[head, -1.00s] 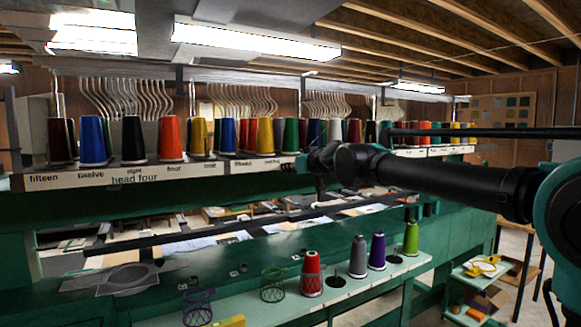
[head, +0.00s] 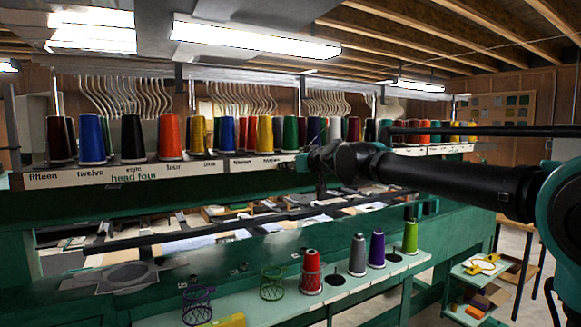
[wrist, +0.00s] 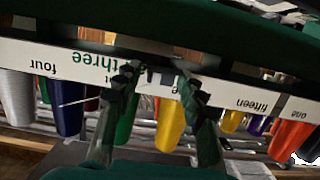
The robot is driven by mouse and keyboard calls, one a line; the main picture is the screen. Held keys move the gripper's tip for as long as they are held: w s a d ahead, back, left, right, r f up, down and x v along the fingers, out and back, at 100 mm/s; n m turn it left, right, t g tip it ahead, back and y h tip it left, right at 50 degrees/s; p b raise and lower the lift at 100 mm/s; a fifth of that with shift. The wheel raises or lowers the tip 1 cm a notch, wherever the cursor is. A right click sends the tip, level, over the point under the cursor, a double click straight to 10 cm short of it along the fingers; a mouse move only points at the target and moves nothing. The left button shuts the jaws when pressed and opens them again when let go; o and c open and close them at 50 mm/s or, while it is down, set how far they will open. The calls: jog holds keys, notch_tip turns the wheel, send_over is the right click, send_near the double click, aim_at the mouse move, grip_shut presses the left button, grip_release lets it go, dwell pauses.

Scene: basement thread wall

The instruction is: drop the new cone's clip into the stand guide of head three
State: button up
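My gripper (head: 312,160) is at the front edge of the upper rack, right of the "head four" label. In the wrist view its two fingers (wrist: 158,82) stand apart in front of an upside-down label strip (wrist: 222,94) with a green "three" on it. Small dark pieces show between the fingertips; I cannot tell whether they are a clip being held. A thin pale line runs left from the left finger. A yellow cone (wrist: 171,122) and a green cone (wrist: 126,118) show beyond the fingers. The stand guide cannot be made out.
Several cones line the upper rack (head: 100,175), under curved tubes. The lower green shelf (head: 345,292) holds a red cone (head: 311,272), a grey cone (head: 358,255), a purple cone (head: 377,250), a lime cone (head: 411,237) and wire baskets (head: 272,284). A cart (head: 480,268) stands at right.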

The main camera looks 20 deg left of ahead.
jog(key=shift+d, duration=0.1)
jog(key=v, duration=1.1)
jog(key=s+d+f+m+g+h, duration=0.1)
jog(key=d+f+h, duration=0.1)
jog(key=d+f, duration=0.75)
jog(key=s+d+f+m+g+h, duration=0.15)
jog(key=d+f, duration=0.45)
jog(key=f, duration=0.6)
jog(key=s+d+f+m+h, duration=0.1)
jog(key=d+f+m+h, duration=0.15)
jog(key=d+f, duration=0.65)
jog(key=s+d+f+m+g+h, duration=0.3)
jog(key=s+d+f+m+h, duration=0.2)
jog(key=s+d+f, duration=1.2)
notch_tip(320, 180, down, 4)
jog(key=shift+s+d+f+h, duration=0.2)
jog(key=shift+s+d+h, duration=0.1)
jog(key=shift+d+h, duration=0.25)
